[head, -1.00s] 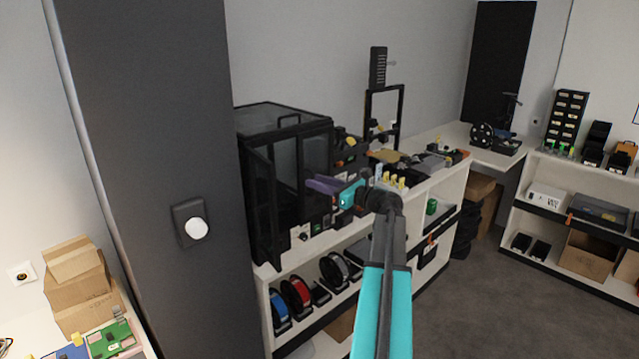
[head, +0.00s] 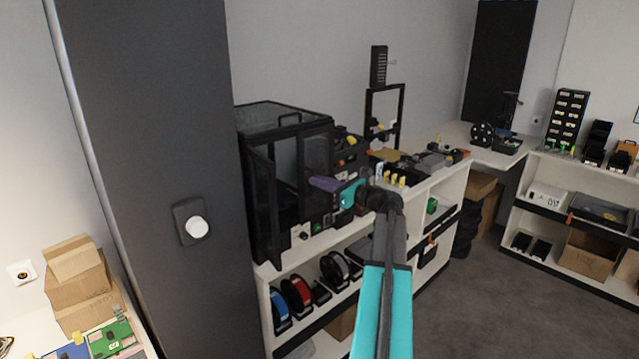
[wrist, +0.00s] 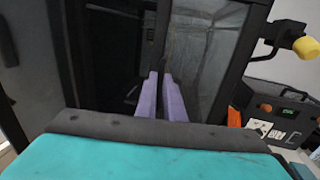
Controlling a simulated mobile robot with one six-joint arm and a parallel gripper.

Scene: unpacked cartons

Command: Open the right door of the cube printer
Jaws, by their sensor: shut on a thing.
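The cube printer (head: 288,125) is a black-framed box with glass panels, on the white shelf unit in the head view. Its left door (head: 262,205) stands swung out. The right door (head: 318,155) is a glass pane in a dark frame; it also shows in the wrist view (wrist: 208,55), angled, with the dark interior left of it. My gripper (head: 318,184) has purple fingers and a teal body. In the wrist view its fingers (wrist: 162,85) are nearly together at the right door's left edge, shut on it. The exact grip point is hidden between the fingers.
A dark pillar (head: 150,120) stands left of the printer. A yellow knob (wrist: 306,47) on a black arm and a control panel (wrist: 275,125) lie to the right in the wrist view. Spools (head: 298,292) fill the shelf below. Grey floor (head: 480,300) is free at right.

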